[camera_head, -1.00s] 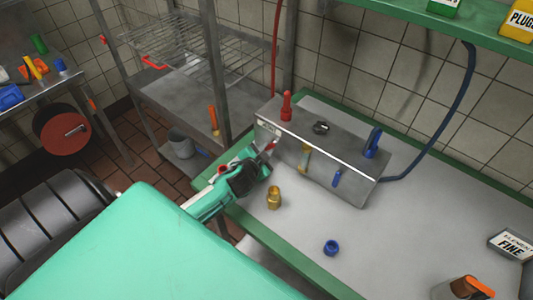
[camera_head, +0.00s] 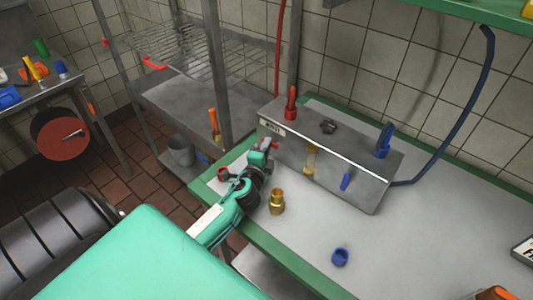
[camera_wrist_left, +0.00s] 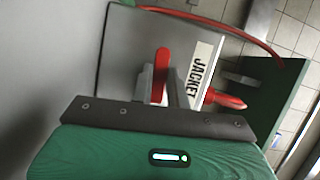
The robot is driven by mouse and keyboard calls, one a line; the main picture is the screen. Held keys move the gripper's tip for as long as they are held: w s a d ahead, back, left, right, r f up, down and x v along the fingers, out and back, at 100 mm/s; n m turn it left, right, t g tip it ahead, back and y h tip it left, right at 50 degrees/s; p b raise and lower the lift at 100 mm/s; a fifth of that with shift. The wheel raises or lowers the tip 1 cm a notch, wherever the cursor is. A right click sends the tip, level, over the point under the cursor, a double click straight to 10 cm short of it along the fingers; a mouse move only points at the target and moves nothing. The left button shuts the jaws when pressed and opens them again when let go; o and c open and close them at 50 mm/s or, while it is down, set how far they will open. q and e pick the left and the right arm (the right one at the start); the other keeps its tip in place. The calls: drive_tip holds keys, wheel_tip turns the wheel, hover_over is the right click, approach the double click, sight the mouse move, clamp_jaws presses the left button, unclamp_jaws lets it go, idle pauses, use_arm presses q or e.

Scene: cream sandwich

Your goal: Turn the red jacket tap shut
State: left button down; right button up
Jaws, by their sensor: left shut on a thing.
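The red jacket tap (camera_head: 275,146) sits low on the left part of the steel box's front, and only a small red part shows in the head view. In the left wrist view its red lever (camera_wrist_left: 161,72) stands between the fingers, beside a white JACKET label (camera_wrist_left: 203,72). My left gripper (camera_head: 265,152) is shut on this lever at the box. The gripper hides most of the tap in the head view. The tap's base is hidden in the wrist view. My right gripper is not in view.
The steel box (camera_head: 345,168) carries a red fitting (camera_head: 291,103), a dark knob (camera_head: 328,126) and a blue valve (camera_head: 384,141) on top. A brass fitting (camera_head: 277,202) stands close to my left gripper. A blue ring (camera_head: 340,257) lies nearer the front edge. The bench's right side is mostly clear.

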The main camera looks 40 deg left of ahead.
use_arm(q)
drive_tip(key=shift+m+b, duration=0.35)
drive_tip(key=shift+m, duration=0.05)
drive_tip(key=shift+r, duration=0.1)
drive_tip(key=c, duration=1.4)
unclamp_jaws()
drive_tip(key=shift+d, duration=0.1)
drive_tip(key=shift+o, duration=0.2)
